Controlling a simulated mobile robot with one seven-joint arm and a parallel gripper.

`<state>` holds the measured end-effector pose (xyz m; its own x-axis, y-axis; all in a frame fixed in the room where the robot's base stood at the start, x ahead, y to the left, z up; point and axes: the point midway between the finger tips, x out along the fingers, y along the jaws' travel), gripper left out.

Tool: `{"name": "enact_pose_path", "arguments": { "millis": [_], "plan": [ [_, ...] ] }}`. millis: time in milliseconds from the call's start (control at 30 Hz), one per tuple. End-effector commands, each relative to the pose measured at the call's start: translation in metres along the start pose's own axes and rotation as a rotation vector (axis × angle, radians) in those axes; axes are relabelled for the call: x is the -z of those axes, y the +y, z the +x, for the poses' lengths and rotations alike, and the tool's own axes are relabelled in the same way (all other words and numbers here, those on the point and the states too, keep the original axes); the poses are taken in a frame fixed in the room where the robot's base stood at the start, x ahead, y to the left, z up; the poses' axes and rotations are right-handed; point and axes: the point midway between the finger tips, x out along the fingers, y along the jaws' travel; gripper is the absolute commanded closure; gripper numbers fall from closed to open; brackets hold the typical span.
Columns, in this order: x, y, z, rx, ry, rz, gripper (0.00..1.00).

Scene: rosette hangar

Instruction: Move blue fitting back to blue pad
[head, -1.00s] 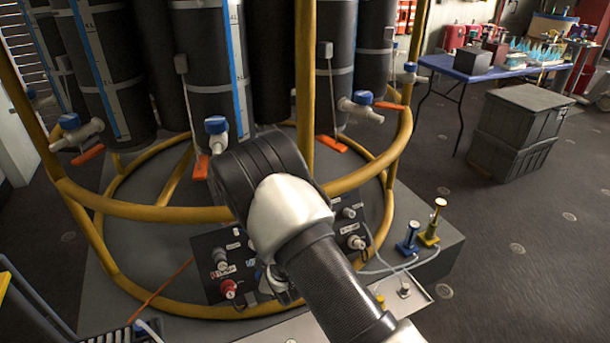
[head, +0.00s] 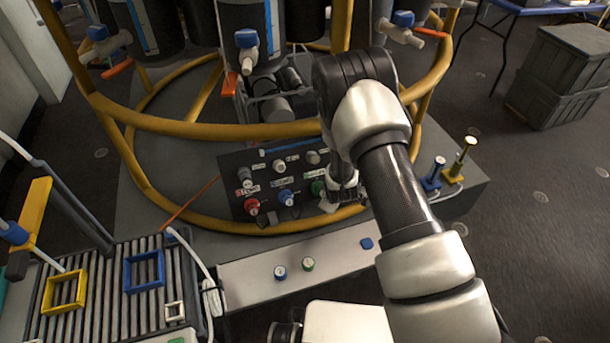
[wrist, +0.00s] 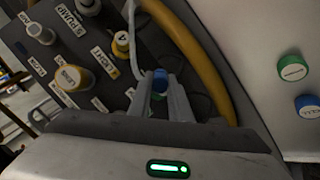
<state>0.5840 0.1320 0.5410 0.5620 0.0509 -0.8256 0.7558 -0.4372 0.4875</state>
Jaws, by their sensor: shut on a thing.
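My gripper (wrist: 162,90) is shut on a small blue fitting (wrist: 160,78), held between its fingertips in the wrist view. A white hose runs close beside the fitting; whether it joins it I cannot tell. In the head view my gripper (head: 342,197) is at the right end of the dark connector panel (head: 232,173), and the fitting cannot be made out there.
A yellow rail (head: 300,229) curves around the panel. Blue (head: 432,178) and yellow (head: 459,163) posts stand at right. A slatted tray (head: 105,303) with a blue frame (head: 143,271) is at left.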

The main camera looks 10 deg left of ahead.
Motion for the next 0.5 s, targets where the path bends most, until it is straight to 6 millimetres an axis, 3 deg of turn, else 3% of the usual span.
{"name": "enact_pose_path", "arguments": {
  "millis": [33,200,333,500],
  "plan": [
    [-0.026,0.004,0.008,0.039,-0.061,0.055,1.00],
    [-0.100,-0.002,0.019,0.213,-0.251,0.236,1.00],
    [-0.138,-0.011,0.016,0.335,-0.349,0.353,1.00],
    [-0.158,-0.019,0.011,0.425,-0.405,0.431,1.00]
  ]
}}
